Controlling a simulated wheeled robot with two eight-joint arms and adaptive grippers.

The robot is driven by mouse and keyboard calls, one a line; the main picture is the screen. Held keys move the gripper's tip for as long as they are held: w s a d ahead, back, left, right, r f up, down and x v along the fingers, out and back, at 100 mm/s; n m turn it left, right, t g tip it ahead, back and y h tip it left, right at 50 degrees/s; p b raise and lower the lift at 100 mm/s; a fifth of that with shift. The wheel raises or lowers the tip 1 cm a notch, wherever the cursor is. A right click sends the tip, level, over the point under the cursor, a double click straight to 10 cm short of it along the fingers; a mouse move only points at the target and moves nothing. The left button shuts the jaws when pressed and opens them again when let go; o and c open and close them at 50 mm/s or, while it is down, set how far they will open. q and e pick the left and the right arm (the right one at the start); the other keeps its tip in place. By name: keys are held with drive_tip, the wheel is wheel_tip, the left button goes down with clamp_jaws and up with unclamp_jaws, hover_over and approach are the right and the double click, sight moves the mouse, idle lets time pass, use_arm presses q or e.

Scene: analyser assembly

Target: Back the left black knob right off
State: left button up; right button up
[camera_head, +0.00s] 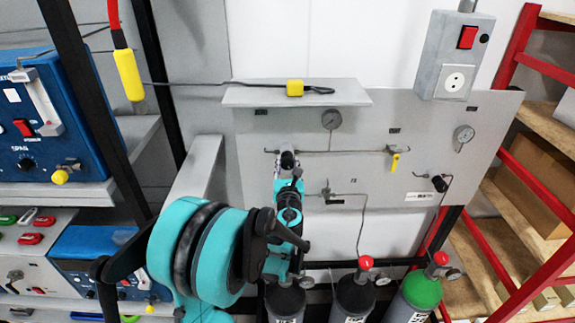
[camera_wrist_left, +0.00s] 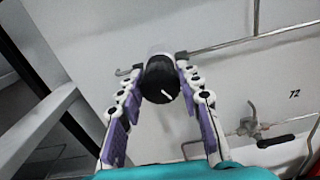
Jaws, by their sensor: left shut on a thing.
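The left black knob (camera_head: 288,161) sits on the thin pipe at the left of the grey panel (camera_head: 375,120). In the left wrist view the knob (camera_wrist_left: 160,82) faces me, with a white mark on its dark face and a pale body behind it. My left gripper (camera_head: 287,172) reaches up to it from below. In the left wrist view the fingers of the left gripper (camera_wrist_left: 161,70) are shut on the knob, one on each side. A second black knob (camera_head: 439,183) is farther right on the panel. My right gripper is not in view.
A shelf (camera_head: 345,92) juts out above the knob. Gas bottles, one green (camera_head: 421,290), stand below. Blue instruments (camera_head: 70,120) are at left.

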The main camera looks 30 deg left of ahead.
use_arm(q)
drive_tip(key=n+b, duration=0.2)
drive_tip(key=n, duration=0.1)
drive_tip(key=shift+f, duration=0.1)
drive_tip(key=n+b, duration=0.1)
drive_tip(key=n, duration=0.3)
drive_tip(key=shift+b, duration=0.35)
drive_tip(key=n+b, duration=0.1)
drive_tip(key=n, duration=0.3)
drive_tip(key=shift+n+b, duration=0.3)
drive_tip(key=shift+b, duration=0.05)
drive_tip(key=n+b, duration=0.1)
drive_tip(key=n, duration=0.2)
drive_tip(key=shift+n, duration=0.3)
drive_tip(key=n+b, duration=0.1)
drive_tip(key=n, duration=0.2)
drive_tip(key=shift+n, duration=0.3)
drive_tip(key=n, duration=0.3)
drive_tip(key=shift+n+b, duration=0.3)
drive_tip(key=shift+b, duration=0.1)
drive_tip(key=n, duration=0.3)
drive_tip(key=shift+n+b, duration=0.3)
drive_tip(key=shift+b, duration=0.05)
drive_tip(key=shift+n, duration=2)
